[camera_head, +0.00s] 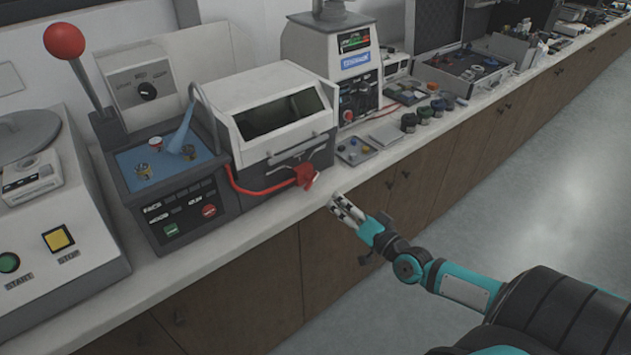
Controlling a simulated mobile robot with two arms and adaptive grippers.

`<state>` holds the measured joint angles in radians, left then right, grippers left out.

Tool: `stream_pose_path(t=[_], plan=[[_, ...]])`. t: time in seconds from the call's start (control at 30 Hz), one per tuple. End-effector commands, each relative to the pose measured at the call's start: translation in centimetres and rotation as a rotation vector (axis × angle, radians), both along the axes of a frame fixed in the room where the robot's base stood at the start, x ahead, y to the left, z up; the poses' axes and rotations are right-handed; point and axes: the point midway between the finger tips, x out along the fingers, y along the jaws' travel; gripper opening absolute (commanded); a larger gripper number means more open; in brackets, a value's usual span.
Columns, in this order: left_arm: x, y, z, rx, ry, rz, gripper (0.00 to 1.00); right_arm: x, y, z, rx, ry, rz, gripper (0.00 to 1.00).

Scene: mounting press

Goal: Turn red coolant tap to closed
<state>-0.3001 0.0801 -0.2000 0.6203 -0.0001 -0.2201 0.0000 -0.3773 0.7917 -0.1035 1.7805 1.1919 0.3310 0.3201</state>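The red coolant tap (306,175) sits at the front right corner of a grey and white machine (270,120), near the bench's front edge. A red hose (262,191) runs from it leftward along the machine's base. The tap's exact handle position is too small to tell. My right gripper (340,207) is just in front of the bench edge, to the right of and lower in the picture than the tap, and apart from it. Its fingers look spread with a gap between them and nothing held. My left gripper is not in view.
A control unit with blue top (160,160) and a red-knobbed lever (64,41) stand left. A small tray (357,151) and dark jars (409,122) lie right of the tap. Wooden cabinets (345,245) are below the bench (250,222). The floor (540,170) at right is clear.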

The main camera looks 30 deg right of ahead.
Motion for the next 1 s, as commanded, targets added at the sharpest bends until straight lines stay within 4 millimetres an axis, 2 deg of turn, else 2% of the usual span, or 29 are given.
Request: stream_pose_path(t=[0.03,0.3,0.5,0.7,1.0], plan=[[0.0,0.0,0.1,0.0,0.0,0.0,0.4,1.1,0.0,0.2,0.0,-0.004,-0.001,0.37],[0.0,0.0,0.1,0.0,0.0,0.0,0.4,6.3,0.5,0.1,-0.001,-0.004,-0.001,0.37],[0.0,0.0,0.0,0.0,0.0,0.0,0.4,9.2,0.7,0.0,-0.001,-0.001,0.0,0.37],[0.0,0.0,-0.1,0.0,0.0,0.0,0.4,10.5,0.8,-0.1,-0.001,0.001,0.001,0.37],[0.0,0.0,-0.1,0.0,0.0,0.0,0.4,10.6,0.8,-0.1,-0.001,0.001,0.0,0.37]])
